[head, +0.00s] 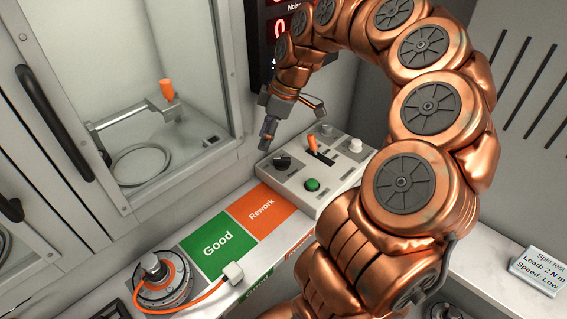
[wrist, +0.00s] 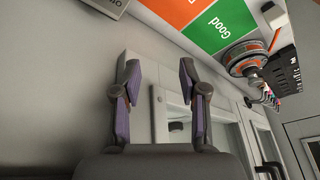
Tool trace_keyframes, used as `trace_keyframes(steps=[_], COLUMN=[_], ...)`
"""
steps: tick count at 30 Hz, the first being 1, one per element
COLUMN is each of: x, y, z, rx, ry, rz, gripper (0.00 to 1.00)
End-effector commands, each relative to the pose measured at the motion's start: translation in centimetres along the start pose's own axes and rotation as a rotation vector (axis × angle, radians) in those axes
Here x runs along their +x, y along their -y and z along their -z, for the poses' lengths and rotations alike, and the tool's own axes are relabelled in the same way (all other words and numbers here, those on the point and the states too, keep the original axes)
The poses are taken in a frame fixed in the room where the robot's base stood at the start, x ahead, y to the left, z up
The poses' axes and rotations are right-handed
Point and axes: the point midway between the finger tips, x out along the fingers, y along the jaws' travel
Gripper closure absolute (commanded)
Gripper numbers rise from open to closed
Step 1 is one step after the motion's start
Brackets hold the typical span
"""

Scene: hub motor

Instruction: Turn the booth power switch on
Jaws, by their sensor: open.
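A pale control box (head: 325,198) stands on the counter in the head view. On top it carries a black knob (head: 282,161), an orange-tipped lever (head: 312,144) in a dark slot, a green button (head: 312,184) and white knobs. I cannot read which control is the booth power switch. My gripper (head: 291,118) is open and empty above the box's back left part, apart from it as far as I can tell. In the wrist view, my gripper (wrist: 159,70) shows two spread fingers with nothing between them. A corner of a lettered pale box (wrist: 100,6) shows at the top.
The glass-fronted booth (head: 170,90) is at the left, with an orange-handled clamp inside. Green Good (head: 214,245) and orange Rework (head: 262,211) mats lie before the box. A hub motor (head: 163,279) with an orange cable sits front left. A red-digit display (head: 268,45) hangs behind.

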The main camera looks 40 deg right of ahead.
Motion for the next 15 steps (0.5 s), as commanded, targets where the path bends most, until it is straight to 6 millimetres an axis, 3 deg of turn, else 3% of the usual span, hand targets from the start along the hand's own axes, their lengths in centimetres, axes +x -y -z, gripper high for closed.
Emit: trace_keyframes(steps=[1,6,10,15], x=[0.8,2.0,2.5,3.0], y=[-1.8,-5.6,-6.8,-7.1], z=[-1.6,-6.0,-8.0,-8.5], rx=[-0.005,-0.035,-0.047,-0.051], ry=[-0.015,-0.038,-0.043,-0.043], rz=[-0.01,-0.032,-0.041,-0.042], gripper=[0.57,0.57,0.57,0.57])
